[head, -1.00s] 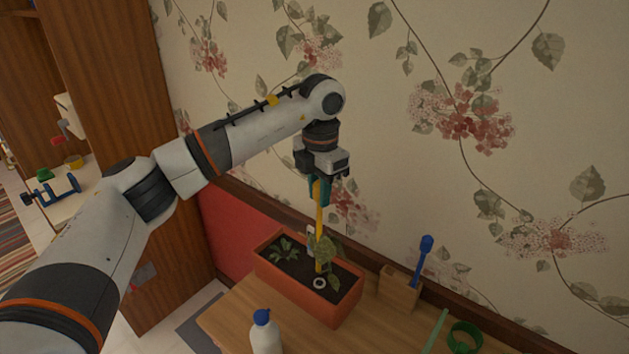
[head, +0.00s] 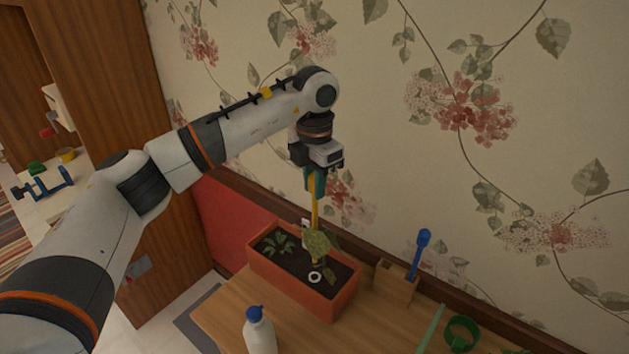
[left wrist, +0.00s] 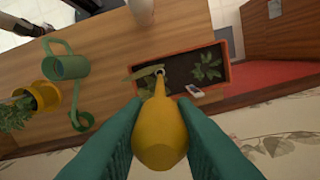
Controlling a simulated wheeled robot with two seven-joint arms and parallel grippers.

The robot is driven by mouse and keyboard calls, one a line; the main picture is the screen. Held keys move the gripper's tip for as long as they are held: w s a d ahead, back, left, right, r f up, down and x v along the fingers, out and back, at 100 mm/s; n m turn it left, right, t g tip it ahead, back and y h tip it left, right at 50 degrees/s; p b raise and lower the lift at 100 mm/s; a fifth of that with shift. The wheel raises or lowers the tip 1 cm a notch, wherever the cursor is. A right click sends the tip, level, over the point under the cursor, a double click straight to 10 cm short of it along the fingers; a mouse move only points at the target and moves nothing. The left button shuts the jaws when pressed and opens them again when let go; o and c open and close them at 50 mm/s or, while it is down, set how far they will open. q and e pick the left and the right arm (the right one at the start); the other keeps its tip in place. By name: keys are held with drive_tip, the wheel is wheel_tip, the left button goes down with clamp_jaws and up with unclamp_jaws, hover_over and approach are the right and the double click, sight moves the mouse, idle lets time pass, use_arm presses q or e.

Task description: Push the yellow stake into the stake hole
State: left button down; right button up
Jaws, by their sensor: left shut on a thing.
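The yellow stake (head: 315,212) stands nearly upright above an orange planter (head: 335,309) in the head view. My left gripper (head: 315,186) is shut on its upper part, between teal fingers. In the left wrist view, the stake's thick yellow end (left wrist: 160,140) lies between the fingers and its thin end points to the stake hole. The hole shows as a white ring (head: 315,277) on the dark soil, and also in the left wrist view (left wrist: 160,71). Leaves partly hide the stake's lower end, and I cannot tell whether its tip is in the ring.
A leafy plant (head: 320,241) rises close beside the stake. A wooden box (head: 394,284) with a blue tool (head: 420,252) stands right of the planter. A white bottle (head: 259,332) with a blue cap is in front. The papered wall is close behind.

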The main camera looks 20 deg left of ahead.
sight(315, 211)
use_arm(q)
wheel_tip(315, 211, down, 4)
drive_tip(key=shift+s+r+b, duration=0.1)
drive_tip(key=shift+r+b, duration=0.1)
drive_tip(key=shift+b, duration=0.95)
drive_tip(key=shift+f+b, duration=0.4)
drive_tip(key=shift+f, duration=0.35)
drive_tip(key=shift+b, duration=0.3)
drive_tip(key=shift+f+b, duration=1.3)
drive_tip(key=shift+f, duration=0.55)
drive_tip(key=c, duration=1.1)
unclamp_jaws()
drive_tip(key=shift+a, duration=0.1)
drive_tip(key=shift+r, duration=0.55)
wheel_tip(315, 211, up, 11)
drive_tip(key=b, duration=0.2)
drive_tip(key=shift+b, duration=0.35)
